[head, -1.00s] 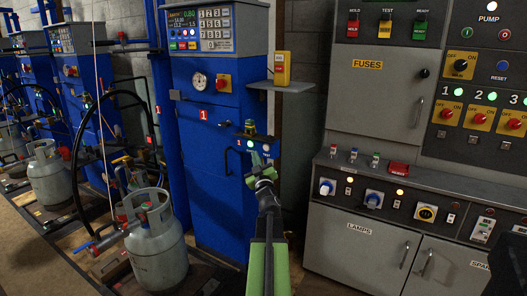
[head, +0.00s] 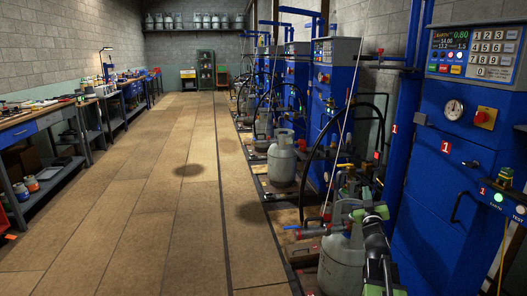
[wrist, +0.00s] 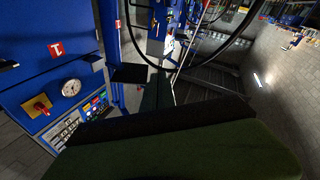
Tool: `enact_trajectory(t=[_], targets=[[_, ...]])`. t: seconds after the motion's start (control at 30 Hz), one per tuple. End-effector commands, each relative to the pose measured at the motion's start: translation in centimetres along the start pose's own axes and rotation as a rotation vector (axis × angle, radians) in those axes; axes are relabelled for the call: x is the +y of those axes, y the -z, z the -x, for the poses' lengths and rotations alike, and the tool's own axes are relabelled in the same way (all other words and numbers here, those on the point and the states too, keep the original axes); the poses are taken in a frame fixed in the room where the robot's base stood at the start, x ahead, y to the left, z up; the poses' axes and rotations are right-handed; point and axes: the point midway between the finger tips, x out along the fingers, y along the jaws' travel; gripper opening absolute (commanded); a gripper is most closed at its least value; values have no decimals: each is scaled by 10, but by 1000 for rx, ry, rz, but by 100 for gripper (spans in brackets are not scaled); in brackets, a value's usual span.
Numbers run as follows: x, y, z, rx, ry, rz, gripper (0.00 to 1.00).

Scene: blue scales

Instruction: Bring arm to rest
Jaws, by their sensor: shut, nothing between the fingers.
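My arm shows at the lower right of the head view, with green parts and dark links. My gripper (head: 352,192) is at its far end, shut and empty, in front of the nearest grey gas cylinder (head: 335,262). I cannot tell from this view whether it touches anything. The nearest blue scale cabinet (head: 430,215) stands to the right of the arm. In the wrist view my own dark green arm part fills the bottom, and the cabinet's dial (wrist: 71,88) appears at the left, tilted.
A row of blue scales (head: 332,80) with cylinders and hoses runs back along the right. A long workbench (head: 60,118) lines the left wall. The wooden floor (head: 150,215) between them is clear. A small green cabinet (head: 205,68) stands at the back.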

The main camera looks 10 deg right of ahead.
Motion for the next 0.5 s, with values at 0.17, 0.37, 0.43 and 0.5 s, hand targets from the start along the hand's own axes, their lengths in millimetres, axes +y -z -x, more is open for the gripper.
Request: enact_trajectory(t=[0.17,0.37,0.43,0.5], targets=[[-161,-2,24,-227,147,-109,0],[-303,-39,115,-643,329,-147,0],[-333,-55,158,-804,389,-137,0],[-351,-70,199,-956,441,-119,0]])
